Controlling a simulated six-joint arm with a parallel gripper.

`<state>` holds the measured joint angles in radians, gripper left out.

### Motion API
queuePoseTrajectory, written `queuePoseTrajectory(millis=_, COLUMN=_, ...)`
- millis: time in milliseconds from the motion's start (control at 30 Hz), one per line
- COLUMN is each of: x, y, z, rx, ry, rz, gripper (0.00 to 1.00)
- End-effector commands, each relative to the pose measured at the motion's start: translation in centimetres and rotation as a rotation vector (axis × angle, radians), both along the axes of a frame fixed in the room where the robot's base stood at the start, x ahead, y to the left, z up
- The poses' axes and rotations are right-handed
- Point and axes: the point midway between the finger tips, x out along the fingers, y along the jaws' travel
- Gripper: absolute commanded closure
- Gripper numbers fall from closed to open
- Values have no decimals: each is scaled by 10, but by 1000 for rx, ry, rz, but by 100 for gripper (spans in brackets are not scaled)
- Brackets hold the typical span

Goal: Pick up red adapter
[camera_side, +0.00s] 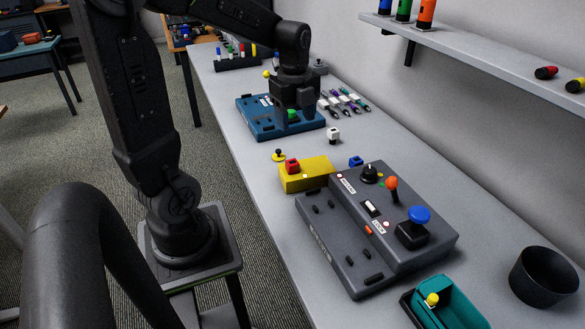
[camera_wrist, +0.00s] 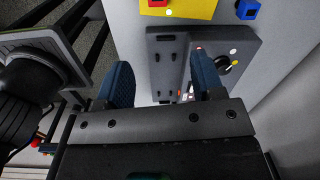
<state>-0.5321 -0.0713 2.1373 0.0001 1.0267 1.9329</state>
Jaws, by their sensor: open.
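A small red block-like piece (camera_side: 292,165), which looks like the red adapter, sits on top of a yellow box (camera_side: 312,178) in the side view. In the wrist view only the lower edge of the red piece (camera_wrist: 157,3) shows at the top, on the yellow box (camera_wrist: 195,10). My gripper (camera_side: 294,108) is above the blue device, farther along the bench than the red piece and apart from it. In the wrist view the two fingers of my gripper (camera_wrist: 161,68) are spread wide with nothing between them.
A grey control panel (camera_side: 335,245) with knobs and a joystick stands close to the yellow box. A blue adapter (camera_side: 355,161) and a white adapter (camera_side: 333,134) lie nearby. The blue device (camera_side: 255,119) is under my gripper. A teal bin (camera_side: 460,302) and dark cup (camera_side: 543,279) are at the near end.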

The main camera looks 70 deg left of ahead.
Motion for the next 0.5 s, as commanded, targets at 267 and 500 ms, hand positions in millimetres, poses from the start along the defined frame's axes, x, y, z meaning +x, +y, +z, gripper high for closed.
queuePoseTrajectory(millis=267, x=2, y=24, z=-17, rx=-24, ry=47, rz=-168, gripper=38)
queuePoseTrajectory(millis=500, x=1, y=23, z=-60, rx=-26, ry=50, rz=-172, gripper=38)
